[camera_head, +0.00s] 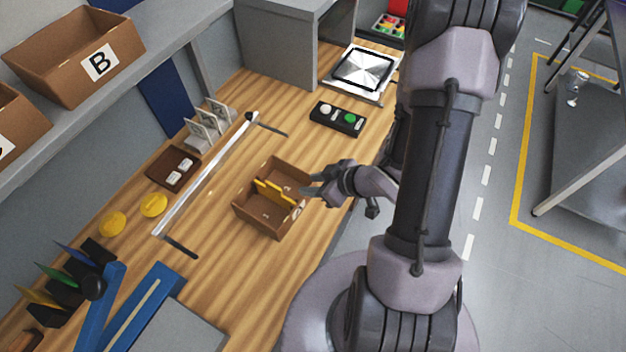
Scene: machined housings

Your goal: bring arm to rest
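My gripper (312,191) is at the right edge of a small open cardboard box (262,221) on the wooden workbench. Its fingers point left toward the box, and I cannot tell their gap clearly. Yellow pieces (274,193) stand inside the box, apart from the fingertips as far as I can see. My arm is folded upright at the right of the view and hides part of the bench edge.
A black button box (337,118) with white and green buttons and a metal plate fixture (364,70) lie behind. A clear rail (205,175), yellow discs (153,205) and blue bars (140,310) lie left. A shelf holds bin B (75,55).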

